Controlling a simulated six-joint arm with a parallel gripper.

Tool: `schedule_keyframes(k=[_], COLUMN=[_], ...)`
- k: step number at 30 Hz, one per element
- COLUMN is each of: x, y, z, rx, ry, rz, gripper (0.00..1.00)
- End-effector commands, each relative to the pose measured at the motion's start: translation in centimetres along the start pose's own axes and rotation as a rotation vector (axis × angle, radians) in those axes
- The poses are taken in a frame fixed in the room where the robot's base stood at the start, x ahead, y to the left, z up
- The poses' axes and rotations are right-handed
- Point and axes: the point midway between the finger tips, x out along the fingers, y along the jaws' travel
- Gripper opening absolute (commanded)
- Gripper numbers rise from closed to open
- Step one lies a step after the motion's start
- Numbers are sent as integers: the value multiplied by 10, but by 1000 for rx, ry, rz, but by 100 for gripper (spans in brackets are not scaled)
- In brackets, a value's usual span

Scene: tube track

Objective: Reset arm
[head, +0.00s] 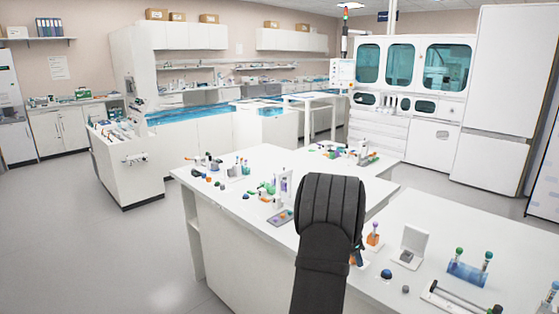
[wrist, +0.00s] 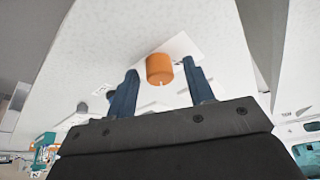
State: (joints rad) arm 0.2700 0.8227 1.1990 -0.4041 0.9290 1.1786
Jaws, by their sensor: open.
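My gripper (wrist: 160,67) shows two dark blue fingers spread apart in the wrist view, open and holding nothing. An orange cylinder (wrist: 160,71) on a white surface shows in the gap between the fingertips; I cannot tell how far beyond them it is. In the head view my black arm rises over the white bench, and its wrist hides most of my gripper. Small blue and orange parts (head: 356,255) show just right of the arm, low over the bench.
An orange holder with a purple-topped piece (head: 374,236) stands right of my arm. Small items crowd the left bench (head: 205,178). The floor (head: 90,240) at left is clear.

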Motion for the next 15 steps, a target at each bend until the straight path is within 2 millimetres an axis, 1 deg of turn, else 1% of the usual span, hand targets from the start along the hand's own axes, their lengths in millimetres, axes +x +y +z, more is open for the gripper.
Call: schedule_keyframes(k=[15], x=[-1], y=[3], z=[-1], rx=[-323], ry=[0], rz=[-134], gripper=[48])
